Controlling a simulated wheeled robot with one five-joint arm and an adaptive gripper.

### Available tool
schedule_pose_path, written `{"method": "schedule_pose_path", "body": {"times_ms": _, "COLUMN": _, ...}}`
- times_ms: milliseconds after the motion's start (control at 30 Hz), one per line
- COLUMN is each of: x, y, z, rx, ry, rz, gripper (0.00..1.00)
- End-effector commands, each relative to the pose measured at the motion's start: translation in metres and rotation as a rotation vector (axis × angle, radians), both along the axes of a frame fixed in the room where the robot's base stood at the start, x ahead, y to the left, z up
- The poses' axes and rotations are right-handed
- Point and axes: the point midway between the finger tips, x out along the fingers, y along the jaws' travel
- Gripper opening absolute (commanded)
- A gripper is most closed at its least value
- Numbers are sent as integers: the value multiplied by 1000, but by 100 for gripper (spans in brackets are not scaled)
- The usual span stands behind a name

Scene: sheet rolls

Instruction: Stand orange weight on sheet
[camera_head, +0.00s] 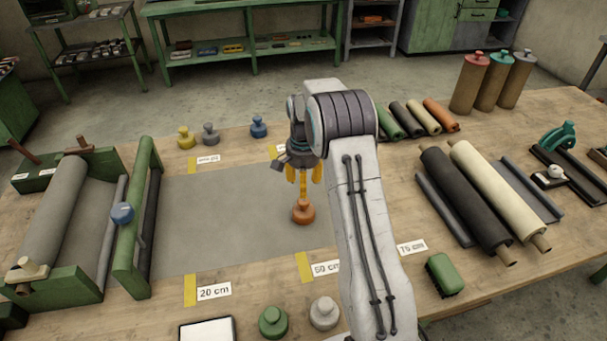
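The orange weight (303,213) is upright on the right part of the grey sheet (235,225), which lies flat on the bench. My gripper (303,184) is right above the weight, pointing down. Its yellow-orange fingers are spread apart, and the middle one reaches down close to the weight's knob. I cannot tell whether that finger touches the knob. My arm hides the sheet's right end.
The roll stand (130,225) with a green frame is at the left. Yellow (186,138), grey (210,133) and blue (258,126) weights stand behind the sheet; green (273,321) and white (324,313) weights stand in front. Several rolls (465,197) lie right.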

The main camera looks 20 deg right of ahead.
Motion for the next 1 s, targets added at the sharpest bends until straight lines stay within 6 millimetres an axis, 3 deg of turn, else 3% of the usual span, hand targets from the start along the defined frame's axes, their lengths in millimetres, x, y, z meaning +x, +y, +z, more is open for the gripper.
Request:
{"method": "schedule_pose_path", "body": {"times_ms": 400, "x": -1, "y": 1, "z": 42, "rx": 0, "ry": -1, "rz": 3, "gripper": 53}}
{"method": "schedule_pose_path", "body": {"times_ms": 567, "x": -12, "y": 9, "z": 65, "rx": -4, "ry": -19, "rz": 51, "gripper": 53}}
{"method": "schedule_pose_path", "body": {"times_ms": 767, "x": -55, "y": 36, "z": 114, "rx": -21, "ry": -76, "rz": 217, "gripper": 53}}
{"method": "schedule_pose_path", "body": {"times_ms": 1000, "x": -137, "y": 71, "z": 157, "rx": -58, "ry": -159, "rz": 472, "gripper": 53}}
